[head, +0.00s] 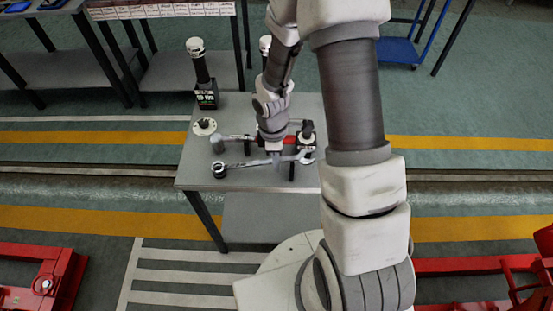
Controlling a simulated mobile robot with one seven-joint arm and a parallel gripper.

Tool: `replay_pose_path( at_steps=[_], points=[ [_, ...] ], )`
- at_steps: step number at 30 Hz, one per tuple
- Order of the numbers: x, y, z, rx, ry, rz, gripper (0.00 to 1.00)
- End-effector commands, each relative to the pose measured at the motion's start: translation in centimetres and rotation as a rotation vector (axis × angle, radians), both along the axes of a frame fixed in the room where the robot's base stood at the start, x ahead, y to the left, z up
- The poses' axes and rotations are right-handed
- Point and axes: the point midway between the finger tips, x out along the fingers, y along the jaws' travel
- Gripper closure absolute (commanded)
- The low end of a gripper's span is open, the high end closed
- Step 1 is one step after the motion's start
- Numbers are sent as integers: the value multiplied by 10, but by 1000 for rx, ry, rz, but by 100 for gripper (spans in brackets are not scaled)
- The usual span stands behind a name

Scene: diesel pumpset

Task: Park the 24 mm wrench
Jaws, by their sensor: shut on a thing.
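A grey wrench (239,164) lies crosswise over the small grey table (205,178), its dark ring end at the left and its open-jawed end at the right. My gripper (275,158) points down and is shut on the wrench's shank near the middle. The gripper and wrist hide part of the shank. Dark upright posts stand by the wrench, one near its right end (291,171). I cannot tell whether the wrench touches them. No size marking is readable.
A tool with a grey head (217,144) and red handle lies just behind the wrench. A white round piece (204,127) and a black device with a white-capped post (206,88) stand at the table's left back. The table's front left is clear.

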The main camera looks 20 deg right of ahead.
Motion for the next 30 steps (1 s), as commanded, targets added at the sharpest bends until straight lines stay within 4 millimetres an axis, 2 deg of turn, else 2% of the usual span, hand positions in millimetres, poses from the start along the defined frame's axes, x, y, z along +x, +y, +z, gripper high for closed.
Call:
replay_pose_path(
  at_steps=[23, 24, 29, 30],
  points=[
    [0, 0, -17, 0, -1, 0, 100],
    [0, 0, -16, 0, -1, 0, 76],
    [0, 0, -16, 0, -1, 0, 48],
    [0, 0, -16, 0, 0, 0, 45]
  ],
)
